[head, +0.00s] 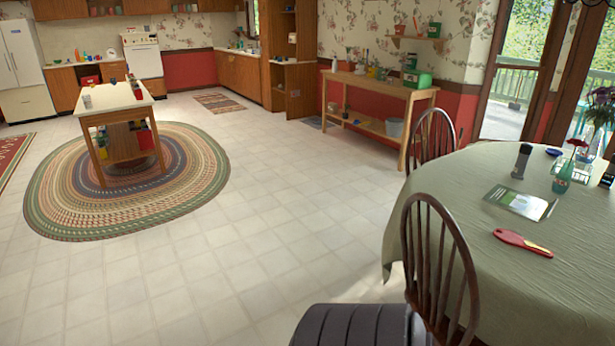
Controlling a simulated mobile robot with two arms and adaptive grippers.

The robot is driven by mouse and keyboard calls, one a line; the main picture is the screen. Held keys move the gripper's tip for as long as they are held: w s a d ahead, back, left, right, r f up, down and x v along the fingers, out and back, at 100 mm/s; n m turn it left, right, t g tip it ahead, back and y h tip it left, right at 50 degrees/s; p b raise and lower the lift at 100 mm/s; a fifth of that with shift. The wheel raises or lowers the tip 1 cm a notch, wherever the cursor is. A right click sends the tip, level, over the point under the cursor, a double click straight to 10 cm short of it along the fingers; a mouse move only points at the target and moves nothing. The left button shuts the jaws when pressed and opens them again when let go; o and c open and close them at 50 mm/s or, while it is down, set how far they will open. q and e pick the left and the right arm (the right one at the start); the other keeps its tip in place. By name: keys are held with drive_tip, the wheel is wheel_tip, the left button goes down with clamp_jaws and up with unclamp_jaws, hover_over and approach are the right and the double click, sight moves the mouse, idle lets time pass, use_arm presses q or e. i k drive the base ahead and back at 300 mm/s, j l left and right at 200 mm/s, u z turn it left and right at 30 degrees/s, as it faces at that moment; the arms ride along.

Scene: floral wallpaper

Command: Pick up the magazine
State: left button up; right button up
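A magazine (520,202) with a green and grey cover lies flat on the round table (470,235), which has a pale green cloth. It is on the right side of the head view, behind a red and yellow object (522,242). A dark cylinder (522,161) stands just behind the magazine, and a green bottle (562,176) stands to its right. Neither of my grippers shows in the head view.
Two dark spindle-back chairs, one nearer (437,262) and one farther (432,136), stand at the table's left side. A wooden side table (380,88) stands against the wall. The tiled floor (270,235) left of the table is clear up to the oval rug (60,205).

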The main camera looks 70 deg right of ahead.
sight(529, 206)
drive_tip(key=z, duration=3.7)
drive_tip(key=l+u, duration=0.1)
drive_tip(key=u, duration=0.35)
